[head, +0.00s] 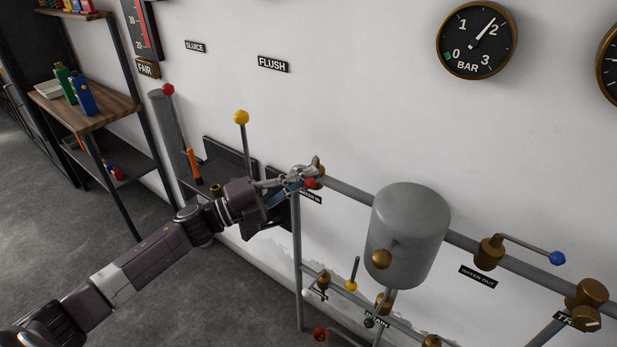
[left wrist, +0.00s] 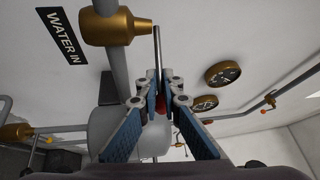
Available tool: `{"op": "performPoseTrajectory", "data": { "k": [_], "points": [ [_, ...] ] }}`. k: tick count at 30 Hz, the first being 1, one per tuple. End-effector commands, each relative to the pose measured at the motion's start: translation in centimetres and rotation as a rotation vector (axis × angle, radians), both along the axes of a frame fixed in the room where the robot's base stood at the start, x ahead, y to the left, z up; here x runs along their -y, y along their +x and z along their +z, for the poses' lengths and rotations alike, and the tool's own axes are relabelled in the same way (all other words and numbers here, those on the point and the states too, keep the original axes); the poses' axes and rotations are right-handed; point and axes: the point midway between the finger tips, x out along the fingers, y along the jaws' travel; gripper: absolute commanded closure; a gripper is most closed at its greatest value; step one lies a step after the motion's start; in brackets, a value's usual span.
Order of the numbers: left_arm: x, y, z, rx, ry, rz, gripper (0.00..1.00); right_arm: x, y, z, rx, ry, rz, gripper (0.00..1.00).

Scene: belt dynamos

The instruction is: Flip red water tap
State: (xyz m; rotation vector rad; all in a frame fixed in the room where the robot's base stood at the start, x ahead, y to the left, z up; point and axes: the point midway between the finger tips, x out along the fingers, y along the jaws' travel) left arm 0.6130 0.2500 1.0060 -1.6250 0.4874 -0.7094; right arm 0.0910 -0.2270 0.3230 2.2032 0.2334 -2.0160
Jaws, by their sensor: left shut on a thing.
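The red water tap has a red knob (head: 310,183) at the end of a thin metal rod, on the pipe left of the grey tank. Its label is partly covered in the head view and reads WATER IN in the left wrist view (left wrist: 62,50). My left gripper (head: 300,179) is at the knob, its fingers closed in on it. The left wrist view shows the red knob (left wrist: 160,104) between the blue-padded fingers, with the rod rising past the fingertips. The tap's brass body (left wrist: 112,26) is beside the rod. My right gripper is not in view.
A grey tank (head: 412,225) hangs on the pipework. A blue-knobbed tap (head: 557,258) is to the right, and a yellow-knobbed one (head: 351,286) is below. Yellow (head: 241,117) and red (head: 168,90) levers stand left of the gripper. A wooden shelf (head: 100,112) is at far left.

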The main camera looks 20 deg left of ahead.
Motion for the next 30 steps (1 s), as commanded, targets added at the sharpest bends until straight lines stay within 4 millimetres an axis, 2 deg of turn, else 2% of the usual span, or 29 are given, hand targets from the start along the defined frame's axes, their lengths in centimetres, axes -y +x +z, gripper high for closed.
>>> {"op": "performPoseTrajectory", "data": {
  "k": [9,10,14,24,30],
  "points": [
    [0.0,-0.1,-0.4,-0.004,0.006,-0.001,1.0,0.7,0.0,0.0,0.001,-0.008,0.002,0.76],
    [0.0,-0.1,-0.4,-0.004,0.006,-0.001,0.91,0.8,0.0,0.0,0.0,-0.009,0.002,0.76],
    [0.0,-0.1,-0.3,-0.003,0.006,-0.001,0.77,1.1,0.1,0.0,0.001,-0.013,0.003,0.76],
    [-0.2,-0.2,-0.2,-0.001,0.001,0.0,0.77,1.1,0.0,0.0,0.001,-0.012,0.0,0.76],
    [-1.5,-1.6,-0.6,-0.004,0.003,0.002,0.77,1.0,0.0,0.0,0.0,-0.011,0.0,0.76]
  ]
}}
